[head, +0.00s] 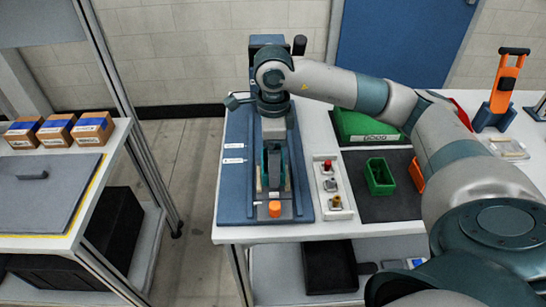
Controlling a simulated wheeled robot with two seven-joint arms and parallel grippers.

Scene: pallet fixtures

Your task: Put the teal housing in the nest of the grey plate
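My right arm reaches in from the right, and its gripper (275,165) points down over the fixture on the white table. A dark teal piece (275,180), which may be the teal housing, shows between the dark fingers. The view is too small to tell whether they grip it. Below is a narrow dark grey plate (292,208) on a blue base plate (235,190), with an orange knob (275,209) at its near end. The gripper hides any nest there. My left gripper is out of view.
A button box (333,186) stands right of the base plate. A green bin (380,176) and an orange bin (417,175) are on a dark mat. An orange stand (503,90) is far right. A left bench holds brown boxes (57,130) and a grey panel (50,205).

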